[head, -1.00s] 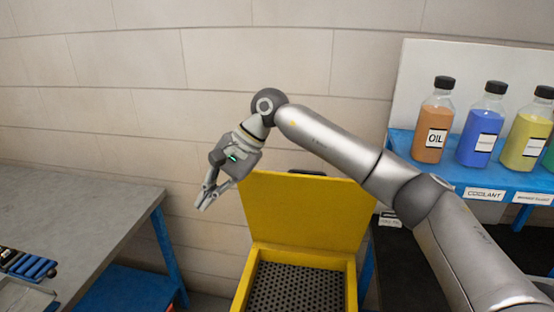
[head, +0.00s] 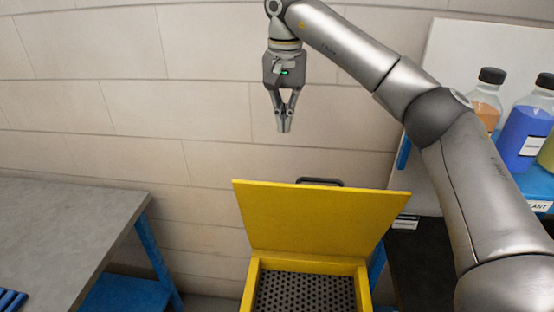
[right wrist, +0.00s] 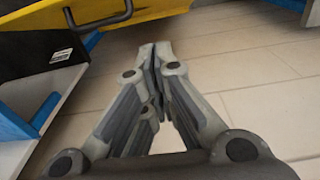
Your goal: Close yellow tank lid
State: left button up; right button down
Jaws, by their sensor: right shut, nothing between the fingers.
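The yellow tank lid (head: 318,220) stands open and tilted up at the back of the yellow tank (head: 364,285). A dark handle (head: 320,182) sits on the lid's top edge. Inside the tank is a dark perforated plate (head: 305,292). My right gripper (head: 284,128) is shut and empty, pointing down above the lid and apart from it. In the right wrist view its closed fingers (right wrist: 153,55) show, with the lid (right wrist: 60,12) and its handle (right wrist: 100,18) at upper left. My left gripper is out of view.
A grey table (head: 60,225) with blue legs stands left of the tank. At the right, a blue shelf (head: 545,183) holds an orange bottle (head: 486,105) and a blue bottle (head: 522,138). A tiled wall (head: 140,90) is behind.

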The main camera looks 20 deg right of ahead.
pick_arm(q)
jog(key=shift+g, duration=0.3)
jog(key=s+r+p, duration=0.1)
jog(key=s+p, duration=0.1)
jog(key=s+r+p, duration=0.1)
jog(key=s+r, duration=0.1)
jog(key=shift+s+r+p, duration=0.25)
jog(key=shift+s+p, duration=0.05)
jog(key=shift+p, duration=0.05)
pick_arm(e)
jog(key=s+a+f, duration=0.1)
jog(key=s+f, duration=0.3)
jog(key=f, duration=0.6)
jog(key=shift+a, duration=0.35)
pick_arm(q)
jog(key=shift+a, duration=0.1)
pick_arm(e)
jog(key=shift+w+f, duration=0.1)
jog(key=shift+f, duration=0.05)
